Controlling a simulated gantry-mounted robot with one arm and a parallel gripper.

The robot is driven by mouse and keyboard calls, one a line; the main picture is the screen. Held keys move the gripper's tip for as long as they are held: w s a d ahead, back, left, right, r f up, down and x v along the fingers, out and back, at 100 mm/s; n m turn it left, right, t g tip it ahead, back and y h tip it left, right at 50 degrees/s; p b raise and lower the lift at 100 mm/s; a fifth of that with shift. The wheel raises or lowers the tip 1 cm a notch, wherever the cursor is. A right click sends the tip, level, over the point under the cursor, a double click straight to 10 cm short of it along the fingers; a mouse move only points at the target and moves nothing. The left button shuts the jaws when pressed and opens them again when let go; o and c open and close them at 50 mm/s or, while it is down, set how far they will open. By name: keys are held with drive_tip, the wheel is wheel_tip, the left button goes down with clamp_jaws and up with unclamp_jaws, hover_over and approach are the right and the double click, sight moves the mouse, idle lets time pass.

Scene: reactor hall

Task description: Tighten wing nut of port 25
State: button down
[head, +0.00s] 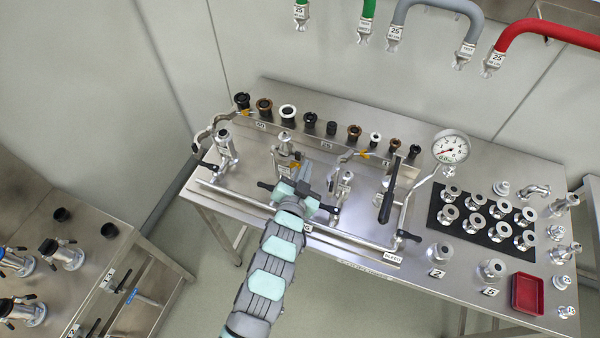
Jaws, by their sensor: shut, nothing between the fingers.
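My gripper (303,174) is in the middle of the steel table, over the pipe manifold (345,234), with its fingers shut and empty. The fingertips are small and partly lost against the metal fittings, so I cannot tell whether they touch one. A label that seems to read 25 (327,146) is on the rack strip behind. I cannot make out which port it marks, nor a wing nut clearly.
A row of dark, brown and white fittings (288,112) lines the rack. A pressure gauge (450,147) rises at the right. Coloured hoses, one red (545,30), hang above.

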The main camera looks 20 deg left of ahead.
drive_tip(key=f, duration=0.1)
drive_tip(key=a+f, duration=0.1)
drive_tip(key=f, duration=0.1)
drive_tip(key=shift+a+f+p, duration=0.25)
drive_tip(key=shift+f+p, duration=0.1)
drive_tip(key=shift+f, duration=0.05)
drive_tip(key=shift+w, duration=0.1)
drive_tip(key=shift+f+m+b, duration=0.15)
drive_tip(key=shift+m+b, duration=0.15)
drive_tip(key=shift+b, duration=0.25)
